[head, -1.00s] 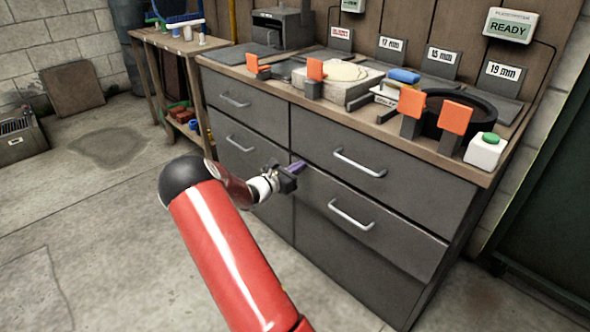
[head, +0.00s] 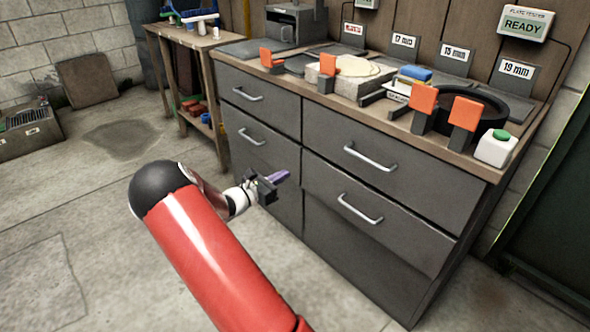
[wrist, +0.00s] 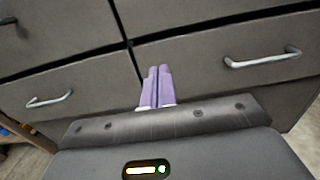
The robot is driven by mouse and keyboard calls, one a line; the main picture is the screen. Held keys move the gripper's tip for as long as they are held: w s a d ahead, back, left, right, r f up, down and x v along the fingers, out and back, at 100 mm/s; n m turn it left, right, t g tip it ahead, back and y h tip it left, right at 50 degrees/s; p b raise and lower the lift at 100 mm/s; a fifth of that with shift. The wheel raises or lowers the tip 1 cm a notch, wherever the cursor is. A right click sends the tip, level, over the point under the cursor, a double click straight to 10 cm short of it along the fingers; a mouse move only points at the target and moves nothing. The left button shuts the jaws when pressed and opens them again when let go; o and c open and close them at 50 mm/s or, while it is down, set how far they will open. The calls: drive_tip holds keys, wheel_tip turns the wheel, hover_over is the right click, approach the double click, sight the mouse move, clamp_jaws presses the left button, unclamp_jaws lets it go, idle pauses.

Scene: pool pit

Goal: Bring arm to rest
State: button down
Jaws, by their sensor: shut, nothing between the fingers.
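My gripper (head: 282,177) is in front of the grey drawer cabinet (head: 330,262), below the worktop and left of the cabinet's middle. Its purple fingers are together with nothing between them. They also show side by side in the wrist view (wrist: 157,86), pointing at the drawer fronts. My red arm reaches up from the bottom of the head view, with its black elbow at the left. Whether the fingertips touch the cabinet front cannot be told, but they look apart from it.
Metal drawer handles (head: 360,210) stick out of the cabinet. On the worktop stand orange paddles (head: 465,113), a black round tray (head: 485,118), a white box with a green button (head: 497,147) and a stone slab (head: 345,78). A wooden side table (head: 180,40) stands at the left.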

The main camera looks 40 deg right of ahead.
drive_tip(key=s+a+r+m+t+y, duration=0.1)
drive_tip(key=s+a+r+m+y, duration=0.4)
drive_tip(key=s+a, duration=0.4)
drive_tip(key=s+a+r+m+t+y, duration=0.2)
drive_tip(key=s+a+r+m+y, duration=0.3)
drive_tip(key=s+a+m+y, duration=0.2)
drive_tip(key=s+a+r+m+t+y, duration=0.2)
drive_tip(key=s+a+r+m+y, duration=0.4)
drive_tip(key=s+a, duration=0.5)
drive_tip(key=a, duration=0.4)
drive_tip(key=shift+s, duration=0.4)
drive_tip(key=shift+a, duration=0.1)
